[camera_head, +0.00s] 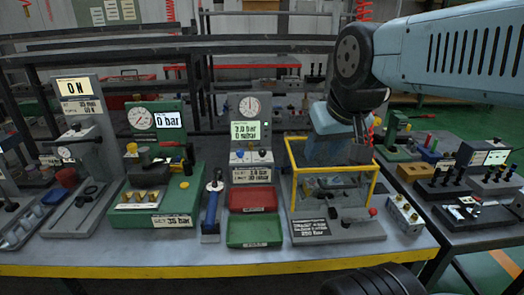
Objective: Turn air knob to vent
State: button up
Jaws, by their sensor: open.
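No knob's label is readable, so I cannot tell for certain which one is the air knob. Two small knobs (240,154) sit on the grey test stand (250,140) in the middle, under a green display reading about 7.0 bar. A red knob (373,212) shows at the front right of the yellow-framed guard box (291,180). My gripper (360,152) hangs over the top right of that box, right of the middle stand, and holds nothing visible. It is open, though its fingers are dark and partly blurred. My arm comes in from the upper right.
A red tray (253,199) and a green tray (254,232) lie before the middle stand. A blue-handled tool (213,205) stands left of them. A green gauge station (155,215) is further left. A small grey valve block (404,214) sits right of the box. The bench's front strip is clear.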

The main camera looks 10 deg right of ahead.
aim_at(262, 152)
jog(key=z, duration=1.8)
jog(key=k, duration=0.75)
jog(key=u, duration=1.5)
jog(key=i, duration=1)
jog(key=z, duration=0.05)
